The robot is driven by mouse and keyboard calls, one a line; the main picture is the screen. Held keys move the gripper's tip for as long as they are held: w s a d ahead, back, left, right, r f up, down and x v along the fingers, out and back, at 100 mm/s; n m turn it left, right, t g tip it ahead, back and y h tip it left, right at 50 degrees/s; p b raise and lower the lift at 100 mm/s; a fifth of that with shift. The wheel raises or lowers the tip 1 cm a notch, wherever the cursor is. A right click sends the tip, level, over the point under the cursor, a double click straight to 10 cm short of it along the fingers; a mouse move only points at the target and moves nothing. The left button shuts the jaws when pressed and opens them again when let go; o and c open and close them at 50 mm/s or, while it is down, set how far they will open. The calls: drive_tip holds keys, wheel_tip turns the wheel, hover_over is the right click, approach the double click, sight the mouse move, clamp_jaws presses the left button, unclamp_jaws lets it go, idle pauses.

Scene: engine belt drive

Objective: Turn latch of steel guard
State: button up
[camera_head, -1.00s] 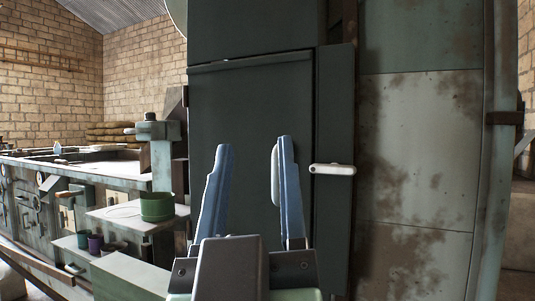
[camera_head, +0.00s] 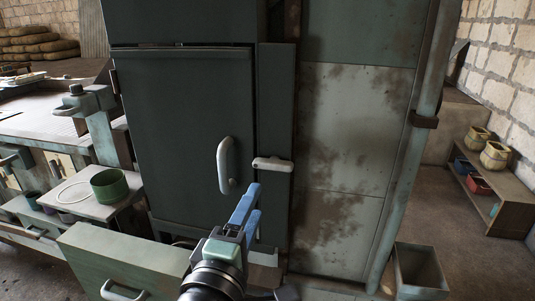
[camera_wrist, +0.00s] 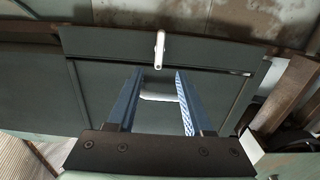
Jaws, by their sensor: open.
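The steel guard (camera_head: 180,110) is a dark grey-green door with a pale vertical handle (camera_head: 226,165). The latch (camera_head: 273,164) is a small off-white lever lying horizontal on the narrow strip right of the door. My gripper (camera_head: 251,205) is open and empty, its blue fingers pointing up toward the latch from below, apart from it. In the wrist view, the latch (camera_wrist: 160,49) lies ahead of the fingertips (camera_wrist: 159,74), roughly centred between them. The door handle (camera_wrist: 158,92) shows between the fingers there. How far the fingers stand from the door surface is hard to tell.
A rusty pale panel (camera_head: 345,130) and an upright pipe (camera_head: 410,150) stand right of the latch. A pulled-out drawer (camera_head: 120,262) is at lower left, near a green pot (camera_head: 110,186) on a ledge. A bin (camera_head: 420,270) stands on the floor at right.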

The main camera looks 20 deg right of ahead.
sight(271, 168)
drive_tip(key=p+x, duration=0.1)
drive_tip(key=x, duration=1.1)
drive_tip(key=shift+w+d+p, duration=0.1)
drive_tip(key=shift+d+p, duration=0.05)
drive_tip(key=shift+p, duration=0.25)
clamp_jaws()
